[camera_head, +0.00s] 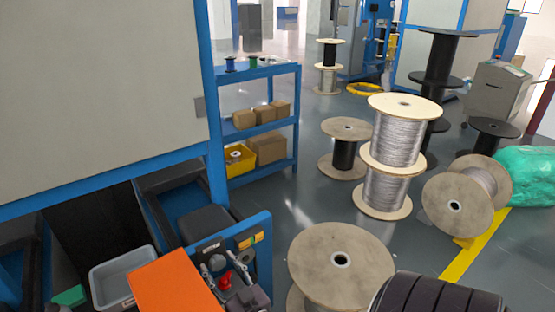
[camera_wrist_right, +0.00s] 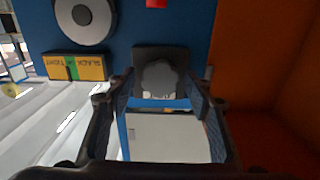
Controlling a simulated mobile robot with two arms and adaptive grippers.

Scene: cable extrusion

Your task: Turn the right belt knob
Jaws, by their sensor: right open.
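The belt knob, dark with a scalloped rim, (camera_wrist_right: 160,78) sits on a dark square plate on a blue panel in the right wrist view. My right gripper (camera_wrist_right: 158,92) is open, with one finger to each side of the knob in that picture; contact cannot be told. A yellow and green label (camera_wrist_right: 75,67) reading SLACK and TIGHT is left of the knob. In the head view my right gripper (camera_head: 224,270) reaches the blue control panel (camera_head: 262,268) at lower left, partly covering its controls. My left gripper does not show.
An orange surface (camera_head: 175,285) and a grey bin (camera_head: 122,275) lie left of the panel. A grey round dial (camera_wrist_right: 85,18) and a red part (camera_wrist_right: 157,3) are near the knob. A wooden spool (camera_head: 320,262) stands to the right, with several more beyond.

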